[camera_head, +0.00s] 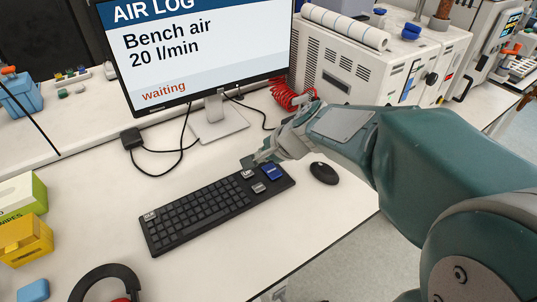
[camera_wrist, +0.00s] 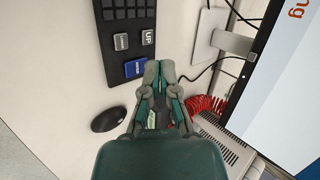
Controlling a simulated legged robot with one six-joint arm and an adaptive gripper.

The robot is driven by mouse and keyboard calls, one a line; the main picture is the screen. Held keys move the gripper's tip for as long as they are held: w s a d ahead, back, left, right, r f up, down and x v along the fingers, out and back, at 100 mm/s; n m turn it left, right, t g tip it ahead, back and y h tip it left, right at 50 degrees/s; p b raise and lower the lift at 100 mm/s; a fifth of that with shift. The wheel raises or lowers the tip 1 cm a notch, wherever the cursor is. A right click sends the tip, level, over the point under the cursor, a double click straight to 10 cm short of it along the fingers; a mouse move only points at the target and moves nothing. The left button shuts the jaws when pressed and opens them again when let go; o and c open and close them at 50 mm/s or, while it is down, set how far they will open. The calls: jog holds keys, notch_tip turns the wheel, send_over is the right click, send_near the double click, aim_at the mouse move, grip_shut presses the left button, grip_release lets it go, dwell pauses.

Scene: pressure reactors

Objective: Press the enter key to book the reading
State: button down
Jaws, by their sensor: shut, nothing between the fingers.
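The blue enter key (camera_head: 273,173) is at the right end of the black keyboard (camera_head: 195,212), on the white bench. In the wrist view the enter key (camera_wrist: 136,68) lies just left of my fingertips. My gripper (camera_head: 251,162) is shut and empty, its tips by the keyboard's far edge, close to the enter key; the gap in height is hard to judge. The shut gripper also shows in the wrist view (camera_wrist: 159,68). The monitor (camera_head: 200,55) reads "AIR LOG, Bench air 20 l/min, waiting".
Grey keys, one marked UP (camera_wrist: 147,37), sit beside the enter key. A black mouse (camera_head: 324,173) lies right of the keyboard. The monitor stand (camera_head: 217,122), black cables and a red coiled hose (camera_head: 287,95) are behind. Headphones (camera_head: 105,280) lie at the front left.

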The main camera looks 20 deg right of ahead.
jog(key=w+d+f+m, duration=0.3)
jog(key=w+m, duration=0.1)
jog(key=w, duration=0.1)
jog(key=w+d+f+m+t, duration=0.1)
jog(key=w+d+f+m, duration=0.2)
jog(key=w, duration=0.3)
jog(key=shift+f+m+h, duration=0.3)
jog(key=shift+f+m, duration=0.15)
jog(key=shift+m, duration=0.45)
send_near(269, 167)
jog(key=shift+w+a+r+x, duration=0.1)
jog(key=shift+x, duration=0.95)
jog(key=shift+w+a+r+x, duration=0.1)
jog(key=shift+x, duration=0.95)
jog(key=shift+a+r+x, duration=0.1)
jog(key=shift+x, duration=0.95)
jog(key=shift+d+f, duration=0.1)
jog(key=shift+f, duration=0.25)
jog(key=shift+f, duration=0.4)
jog(key=shift+r, duration=0.8)
